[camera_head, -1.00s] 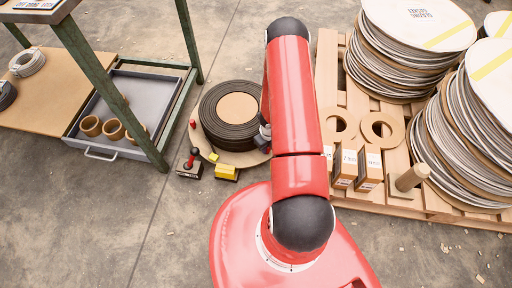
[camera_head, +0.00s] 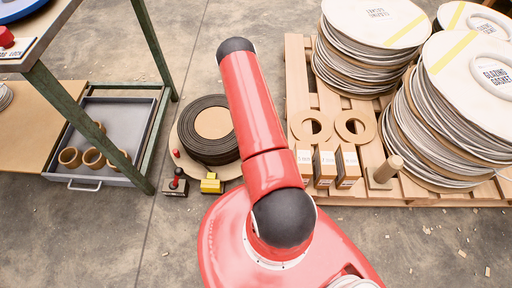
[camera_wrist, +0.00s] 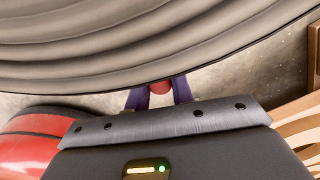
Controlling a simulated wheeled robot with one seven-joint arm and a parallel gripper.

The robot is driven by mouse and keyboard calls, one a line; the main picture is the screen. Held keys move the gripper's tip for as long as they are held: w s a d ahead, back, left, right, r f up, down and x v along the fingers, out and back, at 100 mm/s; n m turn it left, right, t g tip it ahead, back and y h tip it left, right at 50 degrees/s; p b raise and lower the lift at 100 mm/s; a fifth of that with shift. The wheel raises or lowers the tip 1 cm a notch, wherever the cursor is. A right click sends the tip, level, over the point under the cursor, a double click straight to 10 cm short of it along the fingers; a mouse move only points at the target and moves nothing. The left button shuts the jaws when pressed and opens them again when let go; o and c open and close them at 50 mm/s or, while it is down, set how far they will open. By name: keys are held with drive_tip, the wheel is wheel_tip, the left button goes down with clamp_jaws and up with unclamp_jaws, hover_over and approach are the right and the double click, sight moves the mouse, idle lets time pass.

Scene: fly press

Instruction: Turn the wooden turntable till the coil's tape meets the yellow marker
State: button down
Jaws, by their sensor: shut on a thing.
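The wooden turntable (camera_head: 178,140) lies on the floor left of my arm, with a dark coil (camera_head: 211,153) flat on it. One red knob (camera_head: 176,153) stands at its left rim. A yellow marker block (camera_head: 211,185) sits on the floor at its near edge. The coil's tape is not visible. My gripper is hidden behind my arm in the head view. In the wrist view my gripper (camera_wrist: 160,92) is shut on another red knob (camera_wrist: 160,87), close beside the ribbed side of the coil (camera_wrist: 130,45).
A small black base with a red lever (camera_head: 176,184) stands left of the marker. A green-framed table (camera_head: 141,50) and grey tray (camera_head: 130,115) with wooden rings are at left. A pallet (camera_head: 296,75) with boxes, rings and stacked reels is at right. Front-left floor is clear.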

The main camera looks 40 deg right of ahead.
drive_tip(key=shift+w+a, duration=0.15)
drive_tip(key=c, duration=1.2)
unclamp_jaws()
drive_tip(key=shift+r, duration=0.1)
wheel_tip(320, 180, up, 8)
drive_tip(key=shift+f+p, duration=0.15)
drive_tip(key=shift+p, duration=0.2)
